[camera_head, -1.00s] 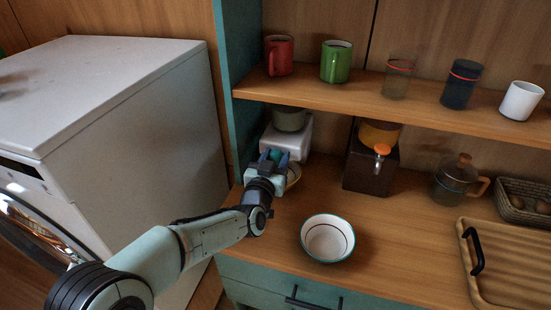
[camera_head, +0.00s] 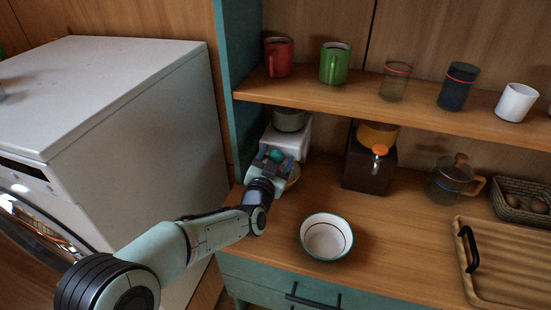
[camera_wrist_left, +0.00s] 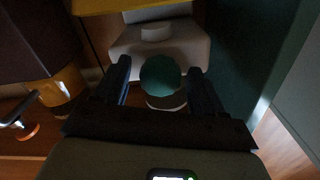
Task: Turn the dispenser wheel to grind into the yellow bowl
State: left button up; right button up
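A white dispenser (camera_head: 290,139) with a grey-green top stands at the left end of the counter. Its round teal knob (camera_head: 276,156) faces me; it also shows in the left wrist view (camera_wrist_left: 160,76). My left gripper (camera_head: 274,160) is open, with one finger on each side of the knob and gaps visible in the wrist view. The yellow bowl (camera_head: 294,175) is under the dispenser, mostly hidden behind the gripper; a yellow surface at the top of the wrist view (camera_wrist_left: 130,6) seems to be it. My right gripper is out of view.
A white bowl with a teal rim (camera_head: 326,238) stands in front. A dark brown dispenser (camera_head: 369,170) with an orange knob is to the right. A glass pot (camera_head: 447,185) and wooden tray (camera_head: 500,265) are farther right. A shelf (camera_head: 400,105) with cups is above.

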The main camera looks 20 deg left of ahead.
pick_arm(q)
jog(key=s, duration=1.3)
jog(key=shift+s+a, duration=0.2)
jog(key=shift+a, duration=0.05)
